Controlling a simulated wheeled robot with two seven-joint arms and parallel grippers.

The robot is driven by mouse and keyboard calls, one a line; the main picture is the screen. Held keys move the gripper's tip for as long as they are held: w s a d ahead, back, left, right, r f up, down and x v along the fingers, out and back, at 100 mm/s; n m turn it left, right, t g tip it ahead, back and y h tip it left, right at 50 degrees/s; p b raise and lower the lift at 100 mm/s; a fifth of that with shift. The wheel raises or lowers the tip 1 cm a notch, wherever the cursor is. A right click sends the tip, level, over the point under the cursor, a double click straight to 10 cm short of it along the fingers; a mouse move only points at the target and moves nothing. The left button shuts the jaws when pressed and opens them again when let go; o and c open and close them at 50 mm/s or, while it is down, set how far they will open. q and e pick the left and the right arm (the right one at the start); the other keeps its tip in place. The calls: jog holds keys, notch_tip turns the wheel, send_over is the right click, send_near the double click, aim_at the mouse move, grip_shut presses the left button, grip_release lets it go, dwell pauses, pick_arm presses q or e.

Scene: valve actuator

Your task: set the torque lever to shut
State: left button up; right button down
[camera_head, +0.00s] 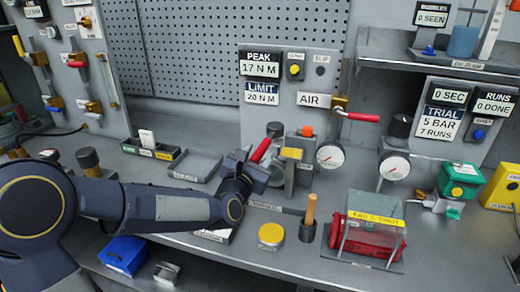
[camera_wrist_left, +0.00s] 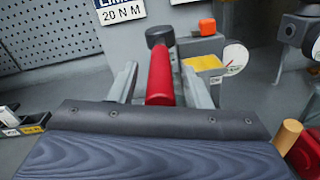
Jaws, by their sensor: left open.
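The torque lever with its red grip (camera_head: 261,150) stands tilted on the bench unit at the middle of the head view. A dark round cap (camera_head: 275,130) is close to its upper end. In the left wrist view the red grip (camera_wrist_left: 160,76) lies between the two grey fingers, with the dark cap (camera_wrist_left: 160,37) beyond it. My left gripper (camera_head: 268,170) is open around the lever, with a gap visible beside the grip. The lever's lower end is hidden behind the gripper. My right gripper is not in view.
A torque readout panel (camera_head: 262,68) shows peak 17 N M and limit 20 N M. A gauge (camera_head: 330,155) and an orange-topped block are just right of the lever. A wooden-handled tool (camera_head: 309,212), yellow tin (camera_head: 271,235) and clear-covered red part (camera_head: 368,240) stand in front.

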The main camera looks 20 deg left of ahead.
pick_arm(q)
jog(key=shift+w+d, duration=0.1)
jog(key=shift+w, duration=0.6)
grip_shut()
